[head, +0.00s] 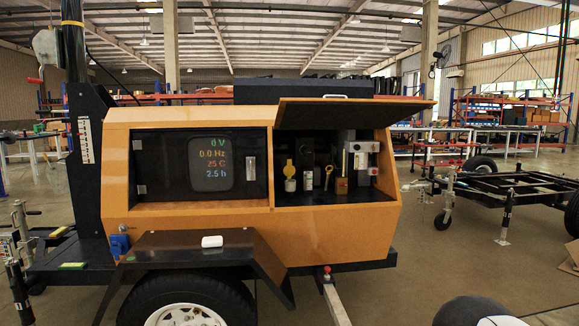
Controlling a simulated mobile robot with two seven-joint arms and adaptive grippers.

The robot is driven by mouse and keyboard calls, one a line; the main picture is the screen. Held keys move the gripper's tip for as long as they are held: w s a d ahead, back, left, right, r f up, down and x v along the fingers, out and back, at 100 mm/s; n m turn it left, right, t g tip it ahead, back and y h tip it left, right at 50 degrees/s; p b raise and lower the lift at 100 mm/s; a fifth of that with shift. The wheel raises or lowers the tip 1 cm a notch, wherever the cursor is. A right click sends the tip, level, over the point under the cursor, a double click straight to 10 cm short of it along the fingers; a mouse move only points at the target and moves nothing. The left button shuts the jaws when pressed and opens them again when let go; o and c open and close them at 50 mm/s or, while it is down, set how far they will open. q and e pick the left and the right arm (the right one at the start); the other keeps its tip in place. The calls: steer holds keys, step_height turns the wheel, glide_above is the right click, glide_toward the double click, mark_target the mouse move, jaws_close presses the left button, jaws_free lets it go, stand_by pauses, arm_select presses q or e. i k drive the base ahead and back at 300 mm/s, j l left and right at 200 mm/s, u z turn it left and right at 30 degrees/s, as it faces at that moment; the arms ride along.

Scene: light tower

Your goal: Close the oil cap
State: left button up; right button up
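An orange light tower machine (330,232) stands in front of me in the head view. Its right-hand compartment is open under a raised dark lid (350,113). Inside, a small yellow cap (289,169) shows above a pale, short cylinder (290,185); it looks like the oil cap. It appears to stand up from the cylinder, but it is too small to tell exactly how it sits. A yellow ring-shaped handle (328,170) is to its right. Neither of my grippers is in view.
A display panel (210,164) is left of the open compartment. A dark fender (190,247) with a white object (212,241) on it juts out below. A trailer frame (510,187) stands at right.

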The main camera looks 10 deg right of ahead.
mark_target(288, 170)
steer(key=i+l+u, duration=0.1)
steer(key=i, duration=0.45)
steer(key=i+l+u, duration=0.1)
steer(key=i, duration=0.45)
steer(key=i+l+u, duration=0.1)
steer(key=i+l, duration=0.15)
steer(key=i, duration=0.3)
